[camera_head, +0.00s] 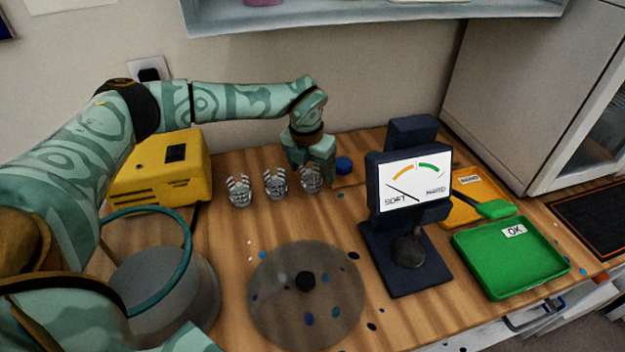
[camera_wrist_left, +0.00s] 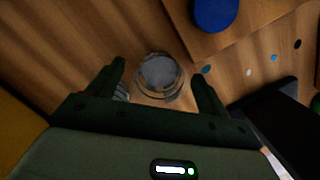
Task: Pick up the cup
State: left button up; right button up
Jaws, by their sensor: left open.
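Three small clear cups stand in a row on the wooden table: a left one (camera_head: 239,191), a middle one (camera_head: 275,184) and a right one (camera_head: 311,180). My left gripper (camera_head: 311,168) reaches down over the right cup from behind, and its fingers partly hide it. In the left wrist view, a clear round cup (camera_wrist_left: 160,76) sits between the two spread fingers of my left gripper (camera_wrist_left: 160,84). The gripper is open. Whether a finger touches the cup cannot be told. Part of another cup (camera_wrist_left: 122,92) shows by the left finger. My right gripper is not in view.
A blue cap (camera_head: 344,165) lies right of the cups. A dark gauge stand (camera_head: 410,250) stands further right, before an orange tray (camera_head: 460,212) and a green tray (camera_head: 480,258). A yellow box (camera_head: 150,175) is left. A round translucent disc (camera_head: 275,325) lies in front.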

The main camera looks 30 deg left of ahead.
pick_arm(q)
jog(key=shift+w+f, duration=0.1)
jog(key=shift+f, duration=0.2)
jog(key=shift+r, duration=0.15)
jog(key=shift+c, duration=0.6)
jog(key=c, duration=1)
jog(key=shift+o, duration=0.2)
